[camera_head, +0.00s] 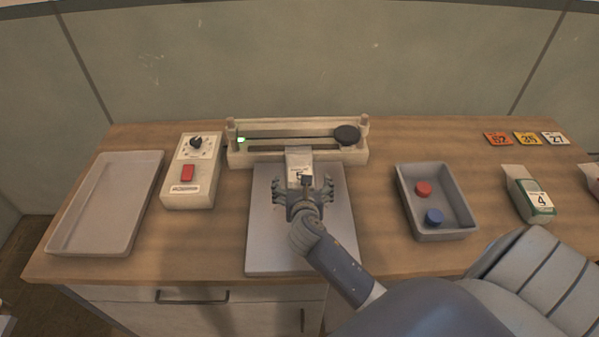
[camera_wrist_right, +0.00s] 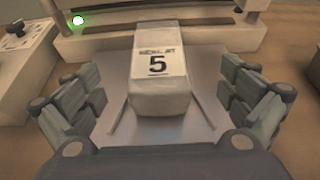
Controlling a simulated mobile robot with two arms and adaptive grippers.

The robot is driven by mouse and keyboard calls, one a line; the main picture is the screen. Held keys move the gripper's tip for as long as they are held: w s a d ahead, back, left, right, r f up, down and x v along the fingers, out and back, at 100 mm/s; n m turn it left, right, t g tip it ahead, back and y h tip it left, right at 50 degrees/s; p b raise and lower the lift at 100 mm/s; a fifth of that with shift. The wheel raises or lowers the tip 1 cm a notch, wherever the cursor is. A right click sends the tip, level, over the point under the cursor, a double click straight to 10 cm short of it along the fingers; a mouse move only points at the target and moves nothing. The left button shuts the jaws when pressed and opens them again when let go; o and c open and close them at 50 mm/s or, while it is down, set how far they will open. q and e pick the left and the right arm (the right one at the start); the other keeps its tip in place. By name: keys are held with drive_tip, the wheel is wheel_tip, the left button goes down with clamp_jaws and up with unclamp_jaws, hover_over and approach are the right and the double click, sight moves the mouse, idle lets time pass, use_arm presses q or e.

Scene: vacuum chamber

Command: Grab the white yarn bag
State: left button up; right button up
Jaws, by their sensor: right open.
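The white yarn bag (camera_head: 299,160) bears a label with a 5. It lies on the grey plate (camera_head: 267,240) in front of the sealing device in the head view. In the right wrist view the bag (camera_wrist_right: 160,95) sits in the middle, between the spread fingers. In the head view the gripper hides the near part of the bag. My left gripper is not in view.
The cream sealer (camera_head: 240,157) with a black knob stands behind the plate. A control box (camera_head: 190,170) and an empty tray (camera_head: 108,205) are on the left. On the right are a grey bin (camera_head: 438,203) with red and blue caps, another bag (camera_head: 530,195) and number cards (camera_head: 525,138).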

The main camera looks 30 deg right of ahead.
sight(300, 173)
drive_tip(key=x, duration=0.3)
drive_tip(key=shift+w+f, duration=0.15)
drive_tip(key=shift+f, duration=0.05)
drive_tip(key=shift+p+x, duration=0.4)
drive_tip(key=shift+x, duration=1.6)
drive_tip(key=shift+w+d+f, duration=0.2)
drive_tip(key=shift+w, duration=0.3)
drive_tip(key=shift+r, duration=0.1)
drive_tip(key=c, duration=1.5)
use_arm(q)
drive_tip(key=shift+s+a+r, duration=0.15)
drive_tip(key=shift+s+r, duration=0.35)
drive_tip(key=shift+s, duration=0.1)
use_arm(e)
drive_tip(key=shift+s, duration=0.1)
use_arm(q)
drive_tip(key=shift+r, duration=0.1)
